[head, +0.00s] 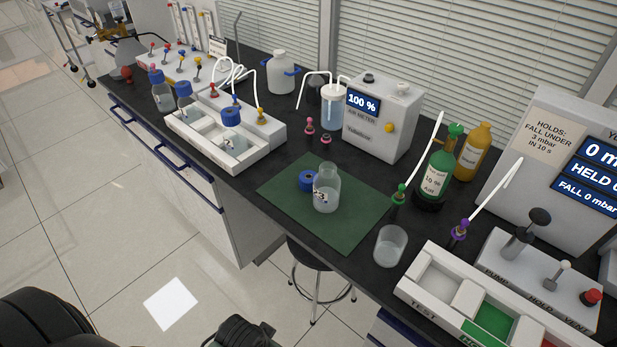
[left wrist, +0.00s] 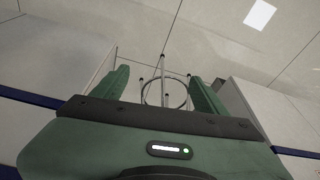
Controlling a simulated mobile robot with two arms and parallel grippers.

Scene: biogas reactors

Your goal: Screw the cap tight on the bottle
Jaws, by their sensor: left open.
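A clear glass bottle (head: 327,190) stands upright on the green mat (head: 350,225) in the head view, with its mouth open. A blue cap (head: 307,181) lies on the mat just left of the bottle, partly behind it. My left gripper (left wrist: 160,85) is open and empty in the left wrist view, pointing toward the stool and floor below the bench, away from the bottle. No gripper is clearly visible in the head view; only dark parts of me show at its lower edge. My right gripper is not in view.
An empty glass beaker (head: 390,246) stands right of the mat near the bench edge. A white tray (head: 255,155) with blue-capped bottles is on the left. The AIR METER box (head: 380,115) is behind. A green bottle (head: 436,172) is at right. A stool (head: 318,262) stands below.

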